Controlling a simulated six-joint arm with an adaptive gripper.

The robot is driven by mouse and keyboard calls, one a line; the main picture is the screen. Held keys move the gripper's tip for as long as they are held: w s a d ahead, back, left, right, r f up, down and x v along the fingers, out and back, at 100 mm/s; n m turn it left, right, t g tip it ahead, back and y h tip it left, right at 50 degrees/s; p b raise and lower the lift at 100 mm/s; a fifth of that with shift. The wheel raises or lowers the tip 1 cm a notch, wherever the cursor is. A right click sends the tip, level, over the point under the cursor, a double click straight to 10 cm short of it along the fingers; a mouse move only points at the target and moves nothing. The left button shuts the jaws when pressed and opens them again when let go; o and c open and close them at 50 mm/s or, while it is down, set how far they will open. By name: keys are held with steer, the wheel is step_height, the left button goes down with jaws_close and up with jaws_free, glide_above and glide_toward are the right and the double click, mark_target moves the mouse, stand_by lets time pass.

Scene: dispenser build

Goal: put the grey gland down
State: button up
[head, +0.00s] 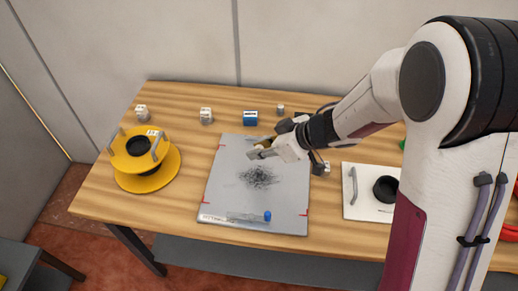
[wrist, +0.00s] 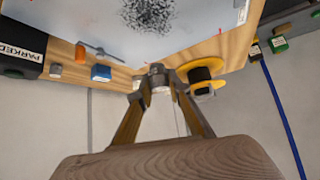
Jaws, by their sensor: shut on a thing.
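My gripper (head: 262,152) hangs over the upper part of the grey mat in the head view, tilted down to the left. In the wrist view, its two fingers (wrist: 158,82) close around the grey gland (wrist: 157,73), a short grey piece with a pale end. The fingers hide part of the gland. In the head view it is too small to make out clearly at the fingertips. The grey mat (head: 222,185) has red corner marks and a dark speckled patch (head: 259,177). I cannot tell how high the gland is above it.
A yellow dispenser stand (head: 165,178) is at the left. White blocks (head: 206,116), a blue block (head: 250,118) and a small cylinder (head: 281,109) line the back. A clear blue-ended tool (head: 248,217) lies at the mat's front. A white board (head: 363,207) with a black ring is right.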

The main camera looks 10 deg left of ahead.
stand_by(0.3)
steer(key=shift+w+d+r+m, duration=0.1)
steer(key=shift+w+d+m, duration=0.2)
steer(key=shift+d, duration=0.15)
steer(key=w+d+r+m+t+h, duration=0.3)
steer(key=w+d+m, duration=0.15)
steer(key=d, duration=0.75)
steer(key=w+d+r+m+t+h, duration=0.25)
steer(key=d+m, duration=0.35)
steer(key=d, duration=0.5)
steer(key=w+h, duration=0.1)
steer(key=w, duration=0.2)
steer(key=w+m+h, duration=0.1)
steer(key=w, duration=0.3)
steer(key=w+d+f+m+h, duration=0.1)
steer(key=w, duration=0.3)
steer(key=shift+w+f+m, duration=0.1)
steer(key=shift+w+m, duration=0.1)
steer(key=shift+m, duration=0.05)
steer(key=w+a+f+m+h, duration=0.3)
steer(key=w+a, duration=0.4)
steer(key=w, duration=0.3)
steer(key=shift+w+a+f+m+g, duration=0.3)
steer(key=shift+f+m, duration=0.5)
steer(key=shift+f, duration=0.4)
